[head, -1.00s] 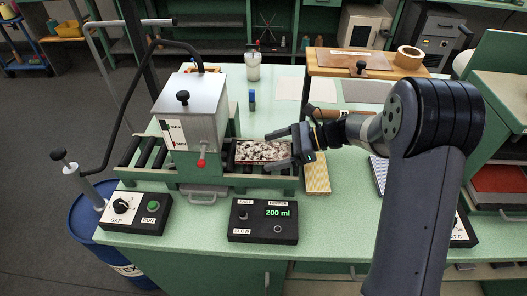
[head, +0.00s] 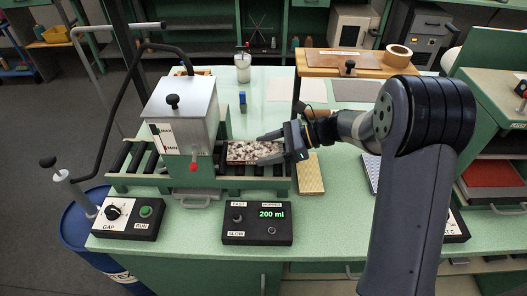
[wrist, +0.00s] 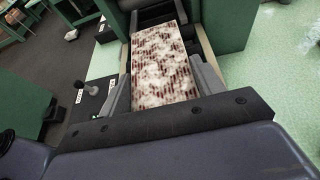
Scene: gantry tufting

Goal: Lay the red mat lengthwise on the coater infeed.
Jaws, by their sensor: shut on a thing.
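The red mat (head: 243,152), speckled red and white, lies at the right-hand end of the green coater (head: 180,120), on its infeed. Its long side runs left to right, in line with the coater's roller track. In the wrist view the mat (wrist: 163,50) runs straight ahead between the infeed's side walls. My gripper (head: 266,146) comes in from the right, with one finger along each long side of the mat. It is shut on the mat; in the wrist view the fingers (wrist: 163,88) flank its near part. The mat's underside is hidden, so I cannot tell whether it touches the rollers.
A hopper (head: 180,105) stands over the coater, left of the mat. Control boxes sit in front, one showing 200 ml (head: 258,224). A tan strip (head: 310,175) lies right of the infeed. A wooden stand (head: 352,65) and a cup (head: 242,67) are behind. A blue drum (head: 85,225) stands at left.

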